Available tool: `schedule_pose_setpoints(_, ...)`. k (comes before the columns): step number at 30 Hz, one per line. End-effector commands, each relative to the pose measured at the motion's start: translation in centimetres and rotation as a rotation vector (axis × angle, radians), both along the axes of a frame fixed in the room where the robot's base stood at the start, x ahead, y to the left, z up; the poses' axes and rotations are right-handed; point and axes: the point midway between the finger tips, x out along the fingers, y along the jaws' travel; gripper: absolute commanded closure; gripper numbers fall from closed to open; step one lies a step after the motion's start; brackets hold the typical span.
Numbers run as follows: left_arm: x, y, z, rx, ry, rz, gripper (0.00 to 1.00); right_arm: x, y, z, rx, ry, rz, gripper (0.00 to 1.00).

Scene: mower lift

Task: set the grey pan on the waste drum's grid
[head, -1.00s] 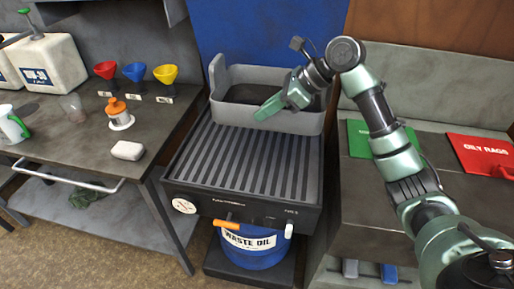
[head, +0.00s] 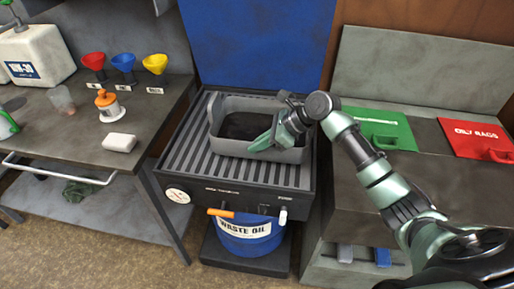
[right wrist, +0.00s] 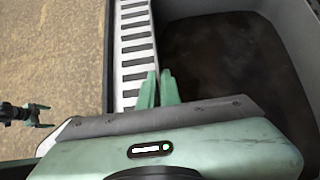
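The grey pan (head: 218,118), with a dark floor or contents, is over the back and middle of the slatted grid (head: 185,150) on top of the waste drum (head: 248,226). It looks level; I cannot tell whether its underside touches the slats. My right gripper (head: 258,146) is at the pan's near wall, shut on it. In the right wrist view the closed fingers (right wrist: 158,90) meet at the pan's wall (right wrist: 164,40), which hides between them. My left gripper (right wrist: 44,115) shows small at the left of that view, its fingers apart and empty.
The left bench (head: 80,130) holds coloured funnels (head: 122,63), a white block (head: 119,142) and a white can (head: 36,55). Right of the grid lie a green lid (head: 383,128) and a red oily-rags lid (head: 478,138). The grid's front slats are bare.

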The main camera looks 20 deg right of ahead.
Motion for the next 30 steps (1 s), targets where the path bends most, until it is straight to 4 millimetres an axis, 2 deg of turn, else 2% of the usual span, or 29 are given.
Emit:
schedule_pose_setpoints(3, -0.2, 0.0, 0.0, 0.001, 0.003, 0.001, 0.07, 0.1, 0.0, -0.9, 0.001, -0.008, -0.001, 1.00)
schedule_pose_setpoints(12, -0.2, 0.0, 0.2, 0.001, 0.003, 0.001, 0.07, 0.1, 0.0, -0.9, 0.000, -0.009, 0.000, 1.00)
schedule_pose_setpoints(14, -0.1, 0.0, 0.1, 0.000, 0.003, 0.002, 0.07, 0.0, 0.0, -1.4, -0.001, -0.001, 0.000, 0.85)
schedule_pose_setpoints(15, -0.1, 0.0, 0.1, 0.000, 0.003, 0.002, 0.07, 0.0, 0.0, -1.4, -0.001, -0.001, 0.000, 0.74)
schedule_pose_setpoints(26, 0.0, 0.0, -0.2, 0.001, 0.001, 0.002, 0.07, 0.0, 0.0, -1.2, -0.002, -0.002, 0.000, 0.74)
schedule_pose_setpoints(30, 0.1, 0.0, -0.1, 0.001, -0.001, 0.002, 0.07, -0.6, -1.1, -0.1, -0.002, -0.002, -0.001, 0.74)
